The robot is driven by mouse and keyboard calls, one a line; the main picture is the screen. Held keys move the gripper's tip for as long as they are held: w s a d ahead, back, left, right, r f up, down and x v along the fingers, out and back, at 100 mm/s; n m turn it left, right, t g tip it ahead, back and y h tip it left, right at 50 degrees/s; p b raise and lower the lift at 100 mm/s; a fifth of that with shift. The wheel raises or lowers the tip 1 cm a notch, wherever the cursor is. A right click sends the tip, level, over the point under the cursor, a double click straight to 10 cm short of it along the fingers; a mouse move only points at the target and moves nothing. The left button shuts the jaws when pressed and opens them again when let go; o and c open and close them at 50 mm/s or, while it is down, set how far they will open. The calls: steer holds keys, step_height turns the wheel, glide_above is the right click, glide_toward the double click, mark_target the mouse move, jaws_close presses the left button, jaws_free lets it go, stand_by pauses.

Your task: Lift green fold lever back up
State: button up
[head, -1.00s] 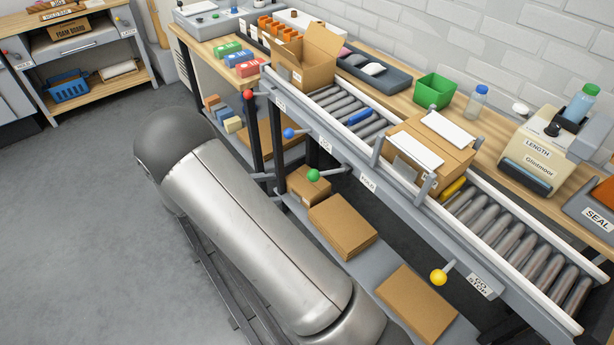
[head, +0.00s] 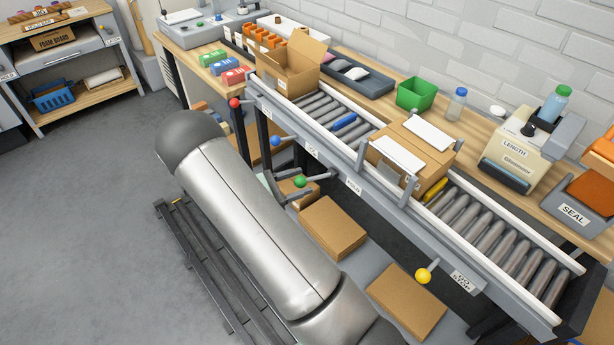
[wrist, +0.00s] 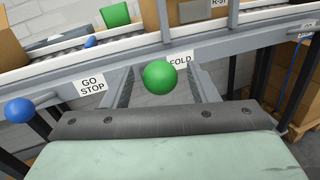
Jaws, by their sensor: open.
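The green fold lever's ball knob (head: 300,181) sticks out from the front rail of the roller conveyor, low beside the FOLD label (head: 354,187). In the wrist view the green knob (wrist: 160,77) is large and central, just left of the FOLD label (wrist: 181,60). My gripper (wrist: 161,72) is open, with one grey finger on each side of the knob. Gaps show between the knob and both fingers. The lever's rod is mostly hidden behind the knob in the wrist view. In the head view my arm partly hides the gripper.
A blue knob (head: 276,141) and a red knob (head: 234,103) are on levers to the left, and a yellow knob (head: 423,276) is to the right. A cardboard box (head: 410,155) stands on the rollers between upright grey plates. Flat cardboard (head: 333,227) lies on the shelf below.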

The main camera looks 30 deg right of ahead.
mark_target(307, 181)
steer(key=shift+s+d, duration=0.1)
steer(key=shift+d, duration=1.45)
steer(key=shift+c, duration=0.2)
jaws_close()
steer(key=shift+r+p, duration=0.15)
steer(key=shift+p, duration=0.2)
